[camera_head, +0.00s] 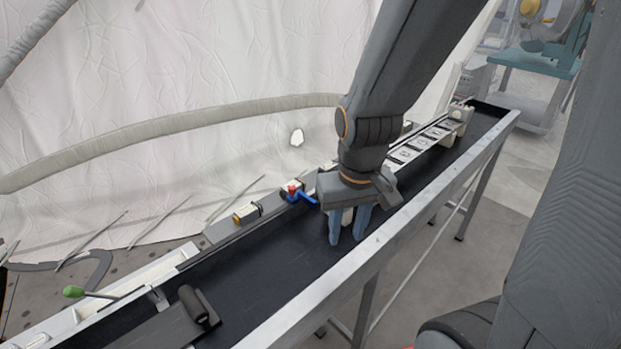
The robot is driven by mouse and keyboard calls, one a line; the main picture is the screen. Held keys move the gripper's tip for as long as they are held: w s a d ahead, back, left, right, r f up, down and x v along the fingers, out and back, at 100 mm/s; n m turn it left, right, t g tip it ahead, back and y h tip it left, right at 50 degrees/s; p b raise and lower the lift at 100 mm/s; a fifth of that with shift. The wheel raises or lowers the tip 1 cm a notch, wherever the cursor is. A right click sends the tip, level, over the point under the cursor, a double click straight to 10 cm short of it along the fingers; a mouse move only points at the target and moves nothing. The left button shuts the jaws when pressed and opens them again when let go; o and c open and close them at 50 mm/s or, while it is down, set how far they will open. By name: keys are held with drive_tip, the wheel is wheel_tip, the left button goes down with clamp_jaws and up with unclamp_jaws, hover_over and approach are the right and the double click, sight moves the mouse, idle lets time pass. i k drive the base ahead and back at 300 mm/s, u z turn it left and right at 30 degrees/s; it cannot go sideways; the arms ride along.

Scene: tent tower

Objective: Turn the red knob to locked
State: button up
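A small red knob (293,188) sits on the back rail of the long bench, left of my gripper. A blue lever-like part (303,196) adjoins it and reaches right toward my gripper's body. Whether they are one piece, and which way the knob is set, is too small to tell. My gripper (348,238) points down over the dark bench surface, in front and to the right of the knob. Its two blue fingers are apart with a gap between them, and I see nothing held. The wrist hides part of the rail behind it.
The black-topped bench (262,268) has a raised metal front edge. A yellow-and-white block (246,214) sits left of the knob. A green-tipped lever (73,291) and a dark roller (195,303) are at the near left. White panels (405,154) line the rail farther right.

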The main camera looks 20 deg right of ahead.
sight(292, 189)
drive_tip(key=z, duration=0.7)
drive_tip(key=k, duration=0.9)
drive_tip(key=u, duration=1.55)
drive_tip(key=i, duration=0.5)
drive_tip(key=z, duration=0.05)
